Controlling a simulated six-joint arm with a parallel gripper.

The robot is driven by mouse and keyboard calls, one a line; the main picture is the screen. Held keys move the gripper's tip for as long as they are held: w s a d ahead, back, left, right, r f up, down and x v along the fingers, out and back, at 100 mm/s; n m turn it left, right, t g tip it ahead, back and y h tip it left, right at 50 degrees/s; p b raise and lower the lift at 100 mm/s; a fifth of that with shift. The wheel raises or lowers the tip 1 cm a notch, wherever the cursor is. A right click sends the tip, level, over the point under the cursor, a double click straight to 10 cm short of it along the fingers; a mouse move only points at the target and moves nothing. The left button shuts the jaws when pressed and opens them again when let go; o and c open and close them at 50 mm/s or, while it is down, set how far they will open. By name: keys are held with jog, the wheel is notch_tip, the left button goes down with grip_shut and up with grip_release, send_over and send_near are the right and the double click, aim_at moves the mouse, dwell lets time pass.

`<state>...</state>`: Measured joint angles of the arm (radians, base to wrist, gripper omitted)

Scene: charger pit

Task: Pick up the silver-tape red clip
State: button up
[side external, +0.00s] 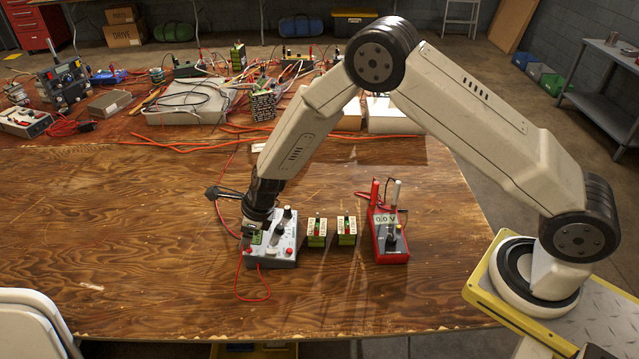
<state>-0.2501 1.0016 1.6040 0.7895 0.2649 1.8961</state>
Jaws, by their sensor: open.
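My gripper (254,228) points down at the left side of a grey charger box (278,256) with knobs and red buttons. Its fingers are small and dark here, and the jaws are open. A green terminal block sits at the box's upper left, close beside the fingertips; I cannot tell whether they touch. A thin red lead (256,299) loops from the box's left side onto the table. I cannot make out a red clip with silver tape; it may be too small or hidden by my wrist.
Two small green-and-cream blocks (317,232) (346,231) stand right of the charger. Beyond them is a red meter (389,240) reading 0.0 V, with red and white upright handles. Cables and instruments crowd the table's back. The wooden table's (130,250) left front is mostly clear.

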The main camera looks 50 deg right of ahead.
jog(key=shift+x, duration=1.3)
grip_shut()
